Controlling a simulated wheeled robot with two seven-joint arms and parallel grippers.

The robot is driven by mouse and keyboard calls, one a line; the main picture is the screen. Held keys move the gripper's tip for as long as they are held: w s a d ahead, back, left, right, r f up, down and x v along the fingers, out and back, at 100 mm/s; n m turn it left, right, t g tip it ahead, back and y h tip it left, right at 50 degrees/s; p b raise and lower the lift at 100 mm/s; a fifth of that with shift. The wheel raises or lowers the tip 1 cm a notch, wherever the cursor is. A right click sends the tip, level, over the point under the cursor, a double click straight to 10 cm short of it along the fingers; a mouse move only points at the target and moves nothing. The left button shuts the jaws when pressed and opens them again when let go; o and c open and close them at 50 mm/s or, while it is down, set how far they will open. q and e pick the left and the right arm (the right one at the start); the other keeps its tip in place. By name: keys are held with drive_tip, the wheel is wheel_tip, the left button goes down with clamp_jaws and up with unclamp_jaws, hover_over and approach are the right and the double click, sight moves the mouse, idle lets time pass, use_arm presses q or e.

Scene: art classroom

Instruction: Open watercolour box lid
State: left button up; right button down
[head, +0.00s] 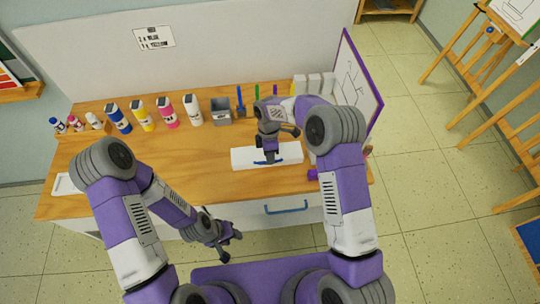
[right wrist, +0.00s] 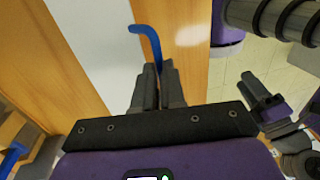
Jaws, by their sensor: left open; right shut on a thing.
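The watercolour box is a long white box (head: 243,158) lying near the middle of the wooden table. A blue handle (head: 260,162) runs along its top; it also shows in the right wrist view (right wrist: 144,31). My right gripper (head: 270,157) is over the box with its fingers shut on the blue handle; the fingers (right wrist: 158,76) close around it in the right wrist view. The lid looks flat on the box, but its edge is too small to make out. My left gripper (head: 233,246) is open and empty, in front of the table's front edge.
Several paint bottles (head: 167,112) and a grey holder (head: 220,112) stand along the table's back. A purple-edged board (head: 358,80) stands at the right edge. A drawer with a blue handle (head: 286,210) is in the table's front. The table's left-middle is clear.

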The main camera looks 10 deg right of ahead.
idle(0.3)
drive_tip(key=shift+w+r, duration=1)
drive_tip(key=shift+w, duration=0.15)
drive_tip(key=shift+w+r+p, duration=0.25)
drive_tip(key=shift+w+r, duration=0.15)
drive_tip(key=shift+w, duration=0.4)
drive_tip(key=shift+w+r+p, duration=0.2)
drive_tip(key=shift+w+r, duration=0.2)
drive_tip(key=shift+w, duration=0.4)
